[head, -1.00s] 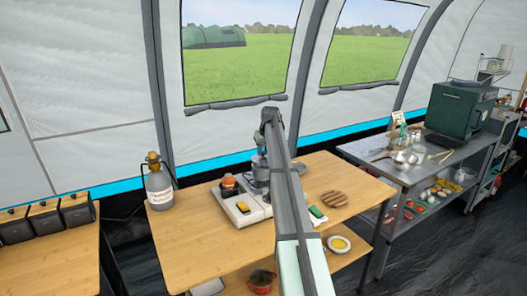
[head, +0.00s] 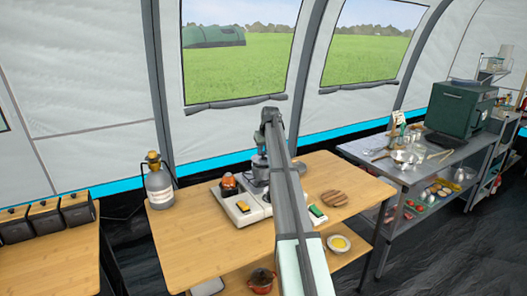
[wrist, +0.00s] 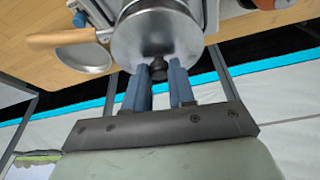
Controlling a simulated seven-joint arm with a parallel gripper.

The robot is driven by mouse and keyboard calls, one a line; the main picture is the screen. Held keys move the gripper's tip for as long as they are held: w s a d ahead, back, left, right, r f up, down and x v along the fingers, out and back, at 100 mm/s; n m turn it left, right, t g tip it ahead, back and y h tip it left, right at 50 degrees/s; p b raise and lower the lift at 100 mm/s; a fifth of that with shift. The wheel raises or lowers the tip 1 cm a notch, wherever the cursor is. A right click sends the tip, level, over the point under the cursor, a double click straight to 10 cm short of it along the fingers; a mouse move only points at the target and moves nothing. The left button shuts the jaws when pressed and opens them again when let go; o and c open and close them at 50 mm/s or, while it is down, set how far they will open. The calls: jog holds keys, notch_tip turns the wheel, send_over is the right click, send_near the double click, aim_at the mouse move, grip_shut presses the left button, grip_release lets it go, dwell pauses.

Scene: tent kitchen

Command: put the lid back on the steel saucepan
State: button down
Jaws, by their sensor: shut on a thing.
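In the wrist view my gripper (wrist: 164,72) is shut on the dark knob of a round steel lid (wrist: 158,38). The lid is over the steel saucepan, whose rim (wrist: 155,7) shows past its edge. A wooden handle (wrist: 75,37) reaches out to the left there. I cannot tell whether the lid touches the pan all round. In the head view the saucepan (head: 260,172) stands on the hob (head: 240,208) beside my arm. The fingers and lid are small there and partly hidden by my arm.
A red-brown item (head: 228,186) is on the hob's left side. A gas bottle (head: 159,186) stands at the table's left. A round metal piece (wrist: 86,58) is under the handle. The table's left front is clear.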

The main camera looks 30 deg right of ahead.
jog(key=shift+c, duration=2)
grip_release()
jog(key=shift+r, duration=0.1)
jog(key=shift+r, duration=3.4)
jog(key=shift+c, duration=0.4)
grip_shut()
jog(key=shift+f, duration=3.85)
